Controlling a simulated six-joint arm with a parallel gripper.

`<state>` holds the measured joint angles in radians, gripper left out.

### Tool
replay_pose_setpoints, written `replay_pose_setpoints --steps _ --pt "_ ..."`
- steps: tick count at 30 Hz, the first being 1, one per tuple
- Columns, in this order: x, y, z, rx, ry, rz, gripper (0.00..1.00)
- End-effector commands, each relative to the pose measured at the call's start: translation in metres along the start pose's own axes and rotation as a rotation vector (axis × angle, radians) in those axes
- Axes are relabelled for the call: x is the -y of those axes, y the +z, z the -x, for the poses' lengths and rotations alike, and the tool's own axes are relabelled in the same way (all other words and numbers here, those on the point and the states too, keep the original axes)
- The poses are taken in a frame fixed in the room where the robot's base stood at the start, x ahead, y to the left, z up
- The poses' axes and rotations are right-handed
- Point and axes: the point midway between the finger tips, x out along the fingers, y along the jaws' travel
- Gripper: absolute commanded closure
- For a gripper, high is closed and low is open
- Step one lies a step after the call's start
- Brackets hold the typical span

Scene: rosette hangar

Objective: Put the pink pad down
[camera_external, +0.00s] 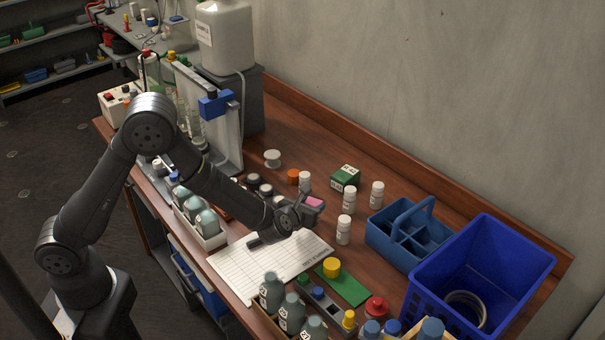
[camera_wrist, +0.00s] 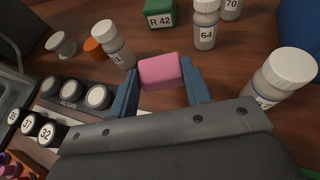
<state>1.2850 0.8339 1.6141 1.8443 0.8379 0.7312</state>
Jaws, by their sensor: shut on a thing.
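The pink pad (camera_wrist: 159,71) is a small block held between the two blue fingers of my gripper (camera_wrist: 160,88) in the wrist view. In the external view the pad (camera_external: 314,203) shows as a small pink patch at the tip of my gripper (camera_external: 308,208). My gripper is shut on it. The pad appears to be above the wooden table, past the far edge of a white printed sheet (camera_external: 232,262); its exact height is hard to tell.
White bottles (camera_external: 348,200) stand close to the right of my gripper. An orange cap (camera_wrist: 95,47) and a green box (camera_external: 345,178) are behind. A blue caddy (camera_external: 380,243) and a blue crate (camera_external: 425,292) are at the right. Bare wood shows beyond the bottles.

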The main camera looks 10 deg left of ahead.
Motion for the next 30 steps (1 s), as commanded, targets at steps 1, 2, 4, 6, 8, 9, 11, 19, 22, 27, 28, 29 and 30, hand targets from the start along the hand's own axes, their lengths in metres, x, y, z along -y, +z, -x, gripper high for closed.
replay_pose_setpoints --steps 1,2,4,6,8,9,11,19,22,27,28,29,30 --pt "-0.004 -0.001 -0.009 0.000 0.003 0.001 0.80" --pt "-0.005 -0.002 -0.012 0.000 0.002 0.001 0.80" --pt "-0.006 -0.003 -0.017 0.001 0.001 0.001 0.80" --pt "-0.007 -0.004 -0.019 0.000 0.001 0.001 0.80" --pt "-0.007 -0.008 -0.021 0.000 0.001 0.000 0.80" --pt "-0.007 -0.011 -0.023 -0.001 0.001 -0.002 0.80" --pt "-0.007 -0.019 -0.025 -0.001 0.001 -0.002 0.80" --pt "-0.007 -0.040 -0.034 0.001 0.000 0.001 0.80" --pt "-0.007 -0.040 -0.034 0.001 0.000 0.001 0.80" --pt "-0.007 -0.043 -0.035 0.000 0.000 0.001 0.80" --pt "-0.007 -0.043 -0.035 0.001 0.000 0.001 0.52" --pt "-0.007 -0.042 -0.035 0.001 0.000 0.001 0.46" --pt "-0.007 -0.042 -0.035 0.001 0.000 0.001 0.38"
